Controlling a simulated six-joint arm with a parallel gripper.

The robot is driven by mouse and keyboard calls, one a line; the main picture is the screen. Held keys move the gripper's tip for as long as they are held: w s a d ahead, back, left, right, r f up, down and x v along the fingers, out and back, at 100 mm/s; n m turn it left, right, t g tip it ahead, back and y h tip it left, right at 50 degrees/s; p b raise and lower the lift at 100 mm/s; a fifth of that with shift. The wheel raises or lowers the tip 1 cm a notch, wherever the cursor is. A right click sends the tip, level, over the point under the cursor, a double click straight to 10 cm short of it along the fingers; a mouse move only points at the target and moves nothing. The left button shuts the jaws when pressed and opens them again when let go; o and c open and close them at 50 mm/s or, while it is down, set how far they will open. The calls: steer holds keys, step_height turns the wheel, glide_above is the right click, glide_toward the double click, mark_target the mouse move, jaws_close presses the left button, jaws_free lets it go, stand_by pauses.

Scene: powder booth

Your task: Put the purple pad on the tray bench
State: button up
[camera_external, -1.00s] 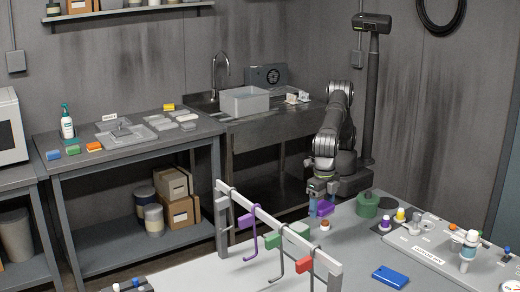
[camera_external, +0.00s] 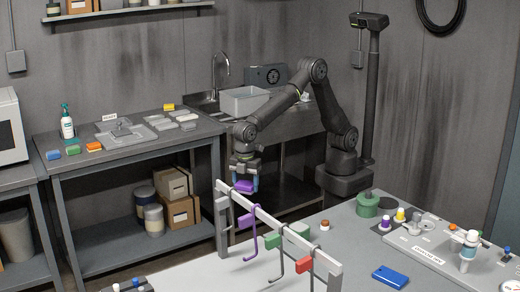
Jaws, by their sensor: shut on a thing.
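My gripper (camera_external: 245,177) is shut on the purple pad (camera_external: 244,187). It holds the pad in the air behind the left end of the hook rack, to the right of the tray bench. The tray bench (camera_external: 120,158) stands against the back wall at the left. On its top are grey trays (camera_external: 128,137), a spray bottle, and blue, green, orange and yellow pads. The fingers partly hide the purple pad.
A rack rail (camera_external: 265,221) with hooks and purple, green and red pieces stands on the front table (camera_external: 210,272). A sink (camera_external: 245,102) is right of the bench.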

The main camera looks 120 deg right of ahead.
steer(key=s+d+f+m, duration=0.1)
steer(key=s+d+m, duration=0.2)
steer(key=d, duration=0.5)
steer(key=w+a+n, duration=0.1)
steer(key=a, duration=0.2)
steer(key=w+a+n, duration=0.1)
steer(key=a, duration=0.2)
steer(key=w+a+r+n, duration=0.1)
steer(key=a, duration=0.2)
steer(key=shift+w+a+r, duration=0.1)
steer(key=shift+w+a, duration=0.1)
steer(key=shift+a, duration=0.15)
steer(key=s+a+r+n, duration=0.1)
steer(key=a+n, duration=0.3)
steer(key=a, duration=0.7)
steer(key=s+a+r+n, duration=0.2)
steer(key=a+r+n, duration=0.1)
steer(key=a, duration=0.9)
steer(key=s+a+r+n, duration=0.1)
steer(key=a+n, duration=0.5)
steer(key=a, duration=0.6)
steer(key=shift+s+r, duration=0.4)
steer(key=shift+s, duration=0.1)
steer(key=shift+a, duration=0.15)
glide_above(349, 254)
step_height(349, 254, down, 7)
steer(key=shift+a+f, duration=0.15)
steer(key=shift+f, duration=0.05)
steer(key=shift+d+f, duration=0.2)
steer(key=shift+f, duration=1.4)
